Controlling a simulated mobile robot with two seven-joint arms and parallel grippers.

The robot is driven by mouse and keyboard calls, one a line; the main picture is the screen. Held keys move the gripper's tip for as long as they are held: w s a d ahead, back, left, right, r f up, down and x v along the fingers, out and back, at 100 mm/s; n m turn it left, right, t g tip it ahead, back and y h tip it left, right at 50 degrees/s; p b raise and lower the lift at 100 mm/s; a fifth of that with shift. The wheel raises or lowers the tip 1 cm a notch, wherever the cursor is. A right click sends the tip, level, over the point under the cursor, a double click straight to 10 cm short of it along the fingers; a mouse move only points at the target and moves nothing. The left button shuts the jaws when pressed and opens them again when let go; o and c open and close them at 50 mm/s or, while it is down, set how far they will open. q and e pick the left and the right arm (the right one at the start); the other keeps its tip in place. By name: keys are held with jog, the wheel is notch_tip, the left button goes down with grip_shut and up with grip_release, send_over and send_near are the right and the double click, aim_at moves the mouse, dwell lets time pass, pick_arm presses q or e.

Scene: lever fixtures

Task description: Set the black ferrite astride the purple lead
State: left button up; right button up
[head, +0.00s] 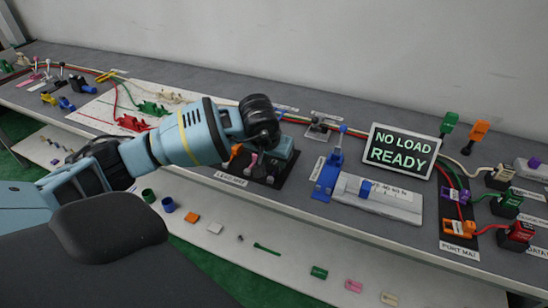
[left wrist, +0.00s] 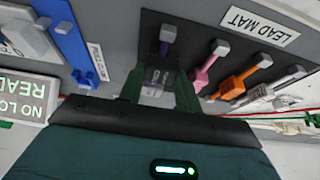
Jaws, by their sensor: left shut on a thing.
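In the left wrist view the black ferrite (left wrist: 158,77) is a dark block between the two fingers of my left gripper (left wrist: 158,88), which is shut on it. The purple lead (left wrist: 167,35) shows its purple end just beyond the ferrite, lined up with it. The fingers and block hide the rest of the lead, so I cannot tell whether the ferrite sits astride it or hovers above it. In the head view my left gripper (head: 282,150) is over the dark lead mat (head: 269,180); its fingertips, the ferrite and the purple lead are hidden. My right gripper is not in view.
Pink (left wrist: 212,66), orange (left wrist: 242,80) and white (left wrist: 272,91) leads lie beside the purple one. A blue lever fixture (head: 327,178) stands right of the mat, before the NO LOAD READY sign (head: 401,150). A lower shelf with small parts runs along the front.

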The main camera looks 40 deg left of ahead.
pick_arm(q)
jog(key=shift+f, duration=0.3)
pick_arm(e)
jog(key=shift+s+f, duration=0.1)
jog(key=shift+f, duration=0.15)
pick_arm(q)
jog(key=shift+f+b, duration=0.35)
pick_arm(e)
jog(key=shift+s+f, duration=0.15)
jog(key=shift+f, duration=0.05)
pick_arm(q)
jog(key=shift+f, duration=0.15)
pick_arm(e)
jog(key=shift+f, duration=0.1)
pick_arm(q)
jog(key=o, duration=1.5)
jog(key=shift+o, duration=0.2)
jog(key=shift+r+p, duration=1.75)
jog(key=shift+r, duration=1.8)
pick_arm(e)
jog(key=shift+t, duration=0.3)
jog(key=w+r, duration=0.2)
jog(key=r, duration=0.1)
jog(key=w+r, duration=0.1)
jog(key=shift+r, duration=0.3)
